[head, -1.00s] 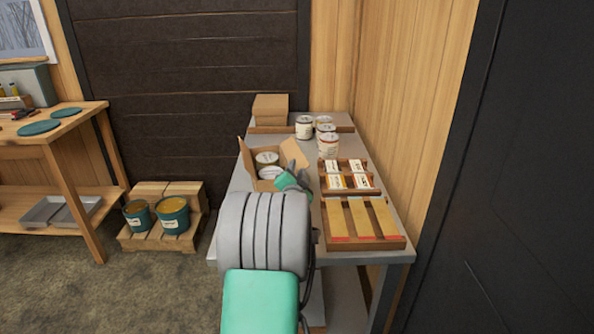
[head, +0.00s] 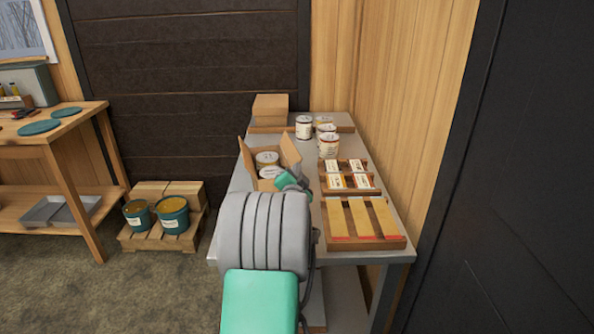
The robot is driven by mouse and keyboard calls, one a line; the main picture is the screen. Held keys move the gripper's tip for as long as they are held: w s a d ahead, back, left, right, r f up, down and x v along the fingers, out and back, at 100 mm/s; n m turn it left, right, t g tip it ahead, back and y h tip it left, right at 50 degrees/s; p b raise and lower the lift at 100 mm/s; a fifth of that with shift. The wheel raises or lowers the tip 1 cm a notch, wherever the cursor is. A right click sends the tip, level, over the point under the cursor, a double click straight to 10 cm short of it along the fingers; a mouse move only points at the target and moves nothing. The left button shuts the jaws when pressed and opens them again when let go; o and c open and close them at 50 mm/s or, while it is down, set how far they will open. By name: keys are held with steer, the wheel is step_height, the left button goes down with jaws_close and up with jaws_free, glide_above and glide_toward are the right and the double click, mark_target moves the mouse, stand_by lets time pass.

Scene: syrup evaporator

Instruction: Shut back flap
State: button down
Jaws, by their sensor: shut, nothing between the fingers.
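An open cardboard box (head: 257,178) stands on the grey table, with two pale-lidded cans (head: 267,159) inside. A left flap (head: 244,153) and a right flap (head: 290,152) stand up from it. The back edge lies behind the cans, and I cannot clearly make out how the back flap lies. My gripper (head: 297,184), with green parts, is at the box's near right corner. It is shut and holds nothing. My arm hides its fingertips in part and the box's front, and I cannot tell whether it touches the box.
On the grey table (head: 232,195), a wooden rack of labelled packs (head: 350,165) and a slatted tray (head: 365,240) stand right of the box. Several cans (head: 327,145) and stacked cardboard (head: 270,107) are behind. The wooden wall closes the right side.

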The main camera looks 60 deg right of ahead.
steer(key=c, duration=2.1)
jaws_free()
steer(key=o, duration=0.5)
steer(key=shift+c, duration=0.2)
steer(key=v, duration=0.8)
steer(key=shift+b, duration=0.3)
steer(key=shift+d, duration=0.1)
